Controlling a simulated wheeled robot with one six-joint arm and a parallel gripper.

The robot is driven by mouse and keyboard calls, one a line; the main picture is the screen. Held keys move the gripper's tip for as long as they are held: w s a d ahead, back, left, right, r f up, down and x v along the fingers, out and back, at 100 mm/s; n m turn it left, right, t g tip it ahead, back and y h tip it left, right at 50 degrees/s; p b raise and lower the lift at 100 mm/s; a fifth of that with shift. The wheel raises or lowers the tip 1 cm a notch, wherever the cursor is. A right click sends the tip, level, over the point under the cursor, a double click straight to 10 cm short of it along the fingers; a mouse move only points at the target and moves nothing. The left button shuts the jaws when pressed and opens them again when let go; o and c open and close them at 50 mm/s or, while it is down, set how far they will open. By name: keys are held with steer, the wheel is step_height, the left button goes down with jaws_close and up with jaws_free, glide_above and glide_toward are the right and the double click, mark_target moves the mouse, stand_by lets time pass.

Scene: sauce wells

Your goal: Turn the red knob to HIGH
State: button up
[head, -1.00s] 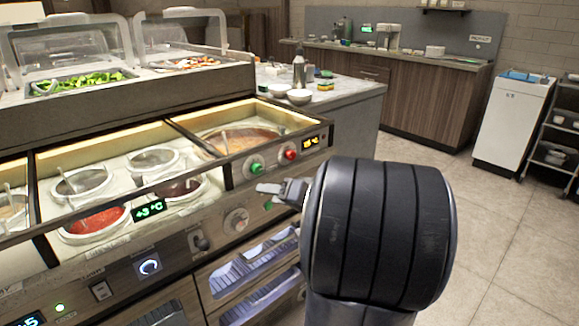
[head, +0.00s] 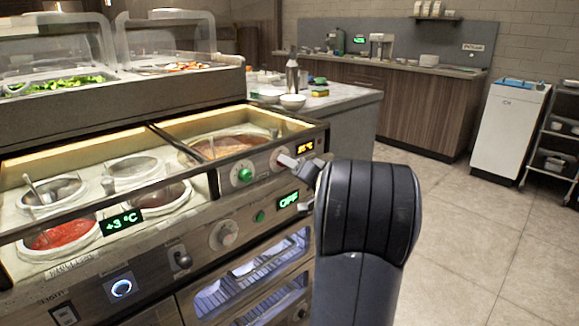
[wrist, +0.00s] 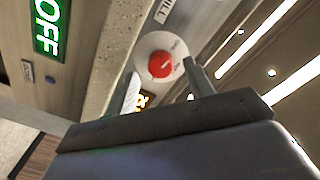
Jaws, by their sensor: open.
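The red knob (wrist: 161,64) sits on a round white dial on the counter's front panel. It shows a pale mark on its face; the small dial lettering is too blurred to read. In the wrist view my gripper (wrist: 158,78) is open, with one finger on each side of the knob. I cannot tell whether either finger touches it. In the head view my gripper (head: 290,161) is at the red knob's place and hides its red cap. A green OFF display (head: 289,200) is lit below and also shows in the wrist view (wrist: 47,28).
A green knob (head: 243,174) is left of my gripper on the same panel. A grey dial (head: 223,235) and a +3 °C display (head: 122,222) are further left. The floor (head: 460,230) at right is clear.

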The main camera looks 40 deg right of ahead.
steer(key=shift+w, duration=0.8)
steer(key=shift+c, duration=0.4)
steer(key=c, duration=0.9)
